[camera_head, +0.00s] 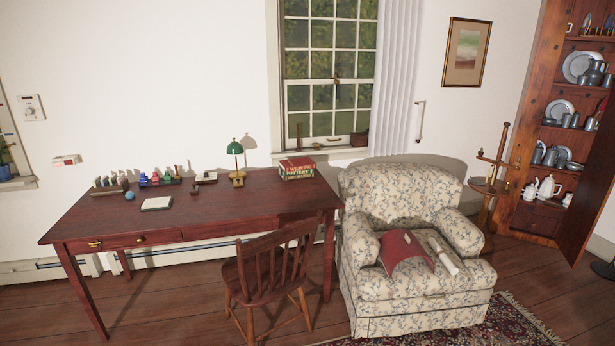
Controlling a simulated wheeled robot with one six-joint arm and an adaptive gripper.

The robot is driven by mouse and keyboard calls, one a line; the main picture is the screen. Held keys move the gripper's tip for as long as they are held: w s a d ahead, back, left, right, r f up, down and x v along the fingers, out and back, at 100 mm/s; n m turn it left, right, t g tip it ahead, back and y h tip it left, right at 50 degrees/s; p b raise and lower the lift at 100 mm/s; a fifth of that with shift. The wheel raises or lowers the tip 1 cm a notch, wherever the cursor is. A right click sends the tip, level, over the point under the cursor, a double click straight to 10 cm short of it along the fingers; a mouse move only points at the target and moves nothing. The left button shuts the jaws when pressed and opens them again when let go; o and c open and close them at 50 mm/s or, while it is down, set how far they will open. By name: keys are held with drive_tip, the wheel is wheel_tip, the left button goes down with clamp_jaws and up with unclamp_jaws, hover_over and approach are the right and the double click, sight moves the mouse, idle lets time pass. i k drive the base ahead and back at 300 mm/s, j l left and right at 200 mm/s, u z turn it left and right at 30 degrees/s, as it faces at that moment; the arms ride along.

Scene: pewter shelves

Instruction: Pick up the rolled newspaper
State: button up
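A rolled newspaper (444,256), whitish and tube-shaped, lies on the seat of the floral armchair (375,288). My gripper does not show in this view.
A dark red desk (230,216) with small items stands left of the armchair. A wooden chair (265,275) stands in front of it. A small wooden stand (492,185) and an open pewter cupboard (535,220) are at the right. A patterned rug (500,325) lies in front.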

sight(452, 268)
drive_tip(key=i+z, duration=0.15)
drive_tip(key=i, duration=0.35)
drive_tip(key=i+j+z, duration=0.2)
drive_tip(key=i, duration=0.3)
drive_tip(key=i+j+z, duration=0.15)
drive_tip(key=i, duration=0.35)
drive_tip(key=i+l+z, duration=0.25)
drive_tip(key=i+z, duration=0.2)
drive_tip(key=i, duration=0.55)
drive_tip(key=i+j+z, duration=0.15)
drive_tip(key=i+z, duration=0.3)
drive_tip(key=i, duration=0.55)
